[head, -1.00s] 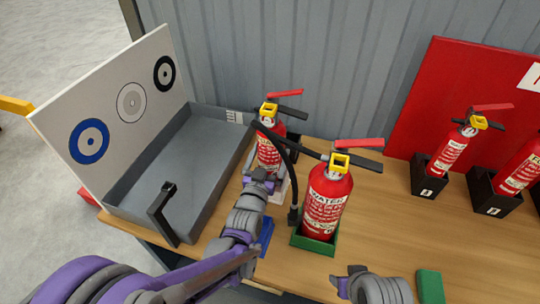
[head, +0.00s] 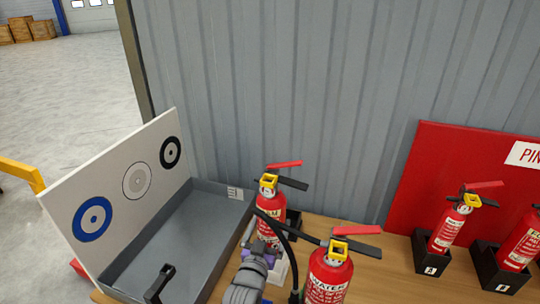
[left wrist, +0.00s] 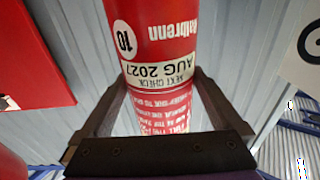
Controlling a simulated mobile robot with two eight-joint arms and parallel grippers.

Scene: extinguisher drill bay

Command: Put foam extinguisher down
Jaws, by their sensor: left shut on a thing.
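The foam extinguisher (head: 271,226), red with a yellow collar and a red and black lever, stands upright beside the grey tray in the head view. Its kind is not readable there. My left gripper (head: 263,246) is shut around its lower body. In the left wrist view the red cylinder (left wrist: 155,60), with an "AUG 2027" label, is between the dark fingers of the left gripper (left wrist: 158,112). A pale holder (head: 283,270) shows at its base; whether the base rests in it I cannot tell. My right gripper is out of view.
A water extinguisher (head: 330,272) stands close in front, right of my left gripper. A grey tray (head: 185,250) with a target board (head: 120,195) is on the left. Two extinguishers in black holders (head: 432,262) stand right, before a red panel (head: 420,190).

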